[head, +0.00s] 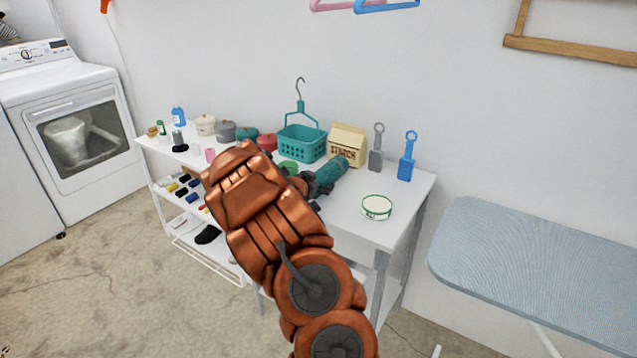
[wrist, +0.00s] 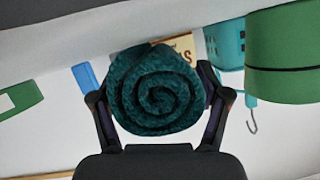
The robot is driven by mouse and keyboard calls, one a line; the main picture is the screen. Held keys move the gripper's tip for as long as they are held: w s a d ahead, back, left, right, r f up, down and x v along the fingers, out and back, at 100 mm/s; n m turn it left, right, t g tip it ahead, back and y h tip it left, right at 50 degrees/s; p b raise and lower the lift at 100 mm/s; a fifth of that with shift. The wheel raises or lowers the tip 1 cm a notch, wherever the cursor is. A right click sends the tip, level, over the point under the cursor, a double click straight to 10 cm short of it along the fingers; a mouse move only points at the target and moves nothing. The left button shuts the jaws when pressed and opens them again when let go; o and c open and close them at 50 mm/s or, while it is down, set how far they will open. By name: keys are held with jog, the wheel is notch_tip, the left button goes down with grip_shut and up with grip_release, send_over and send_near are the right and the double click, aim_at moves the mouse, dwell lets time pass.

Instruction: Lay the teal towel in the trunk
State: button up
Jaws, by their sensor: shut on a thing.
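The teal towel (head: 331,171) is rolled up and sits at my gripper (head: 314,186), above the white table in the head view. In the wrist view the spiral end of the towel (wrist: 157,92) faces the camera. My gripper's two dark fingers (wrist: 155,98) are shut on it from both sides. Part of the gripper and the near end of the towel are hidden behind my arm in the head view. I cannot tell whether the towel touches the tabletop. I see no trunk in either view.
The white table (head: 345,222) holds a teal basket (head: 302,148), a starch box (head: 346,146), grey (head: 376,150) and blue (head: 407,160) brushes, and a white-green tub (head: 377,207). Several pots stand to the left. An ironing board (head: 530,262) is at right, a dryer (head: 72,135) at left.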

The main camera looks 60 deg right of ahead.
jog(key=shift+f, duration=0.1)
jog(key=o, duration=1.2)
jog(key=shift+r, duration=0.2)
jog(key=v, duration=1.2)
jog(key=shift+b, duration=0.3)
